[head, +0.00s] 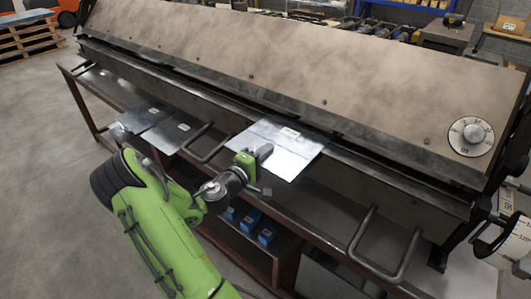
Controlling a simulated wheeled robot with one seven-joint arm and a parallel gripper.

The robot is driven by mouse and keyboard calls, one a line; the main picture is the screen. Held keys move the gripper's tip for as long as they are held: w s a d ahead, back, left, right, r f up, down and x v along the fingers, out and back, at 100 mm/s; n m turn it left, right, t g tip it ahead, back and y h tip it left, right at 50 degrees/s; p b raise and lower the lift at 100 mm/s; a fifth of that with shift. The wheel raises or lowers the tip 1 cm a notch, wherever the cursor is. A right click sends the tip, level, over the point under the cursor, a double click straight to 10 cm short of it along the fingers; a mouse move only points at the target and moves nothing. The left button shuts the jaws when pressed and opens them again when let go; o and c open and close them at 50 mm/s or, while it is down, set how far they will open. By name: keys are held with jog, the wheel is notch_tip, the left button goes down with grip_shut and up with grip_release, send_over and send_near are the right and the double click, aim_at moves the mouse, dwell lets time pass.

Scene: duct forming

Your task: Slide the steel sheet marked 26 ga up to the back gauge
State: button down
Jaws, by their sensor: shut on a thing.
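A shiny steel sheet (294,160) with a small pale label lies at the middle of the brake's front, its far edge at the dark slot under the big clamping beam. The label's print is too small to read, so I cannot confirm 26 ga. My gripper (264,152) is shut on the near left edge of this sheet. The sheet lies about flat, its near part reaching out over the front of the machine. No back gauge can be made out; the beam hides what lies behind the slot.
Several other labelled sheets (170,136) lie on the bench to the left. Bar handles (370,262) stick out in front on both sides of the held sheet. A round dial (471,136) sits at the beam's right end. Blue boxes (267,235) stand on the shelf below.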

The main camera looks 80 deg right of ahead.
jog(key=c, duration=1.2)
grip_release()
jog(key=shift+a+f, duration=0.1)
jog(key=shift+w+a+b, duration=0.35)
jog(key=shift+a+b, duration=0.05)
jog(key=shift+a, duration=0.25)
jog(key=b+v, duration=0.2)
jog(key=v, duration=0.6)
jog(key=shift+w+a, duration=0.15)
jog(key=shift+w, duration=0.05)
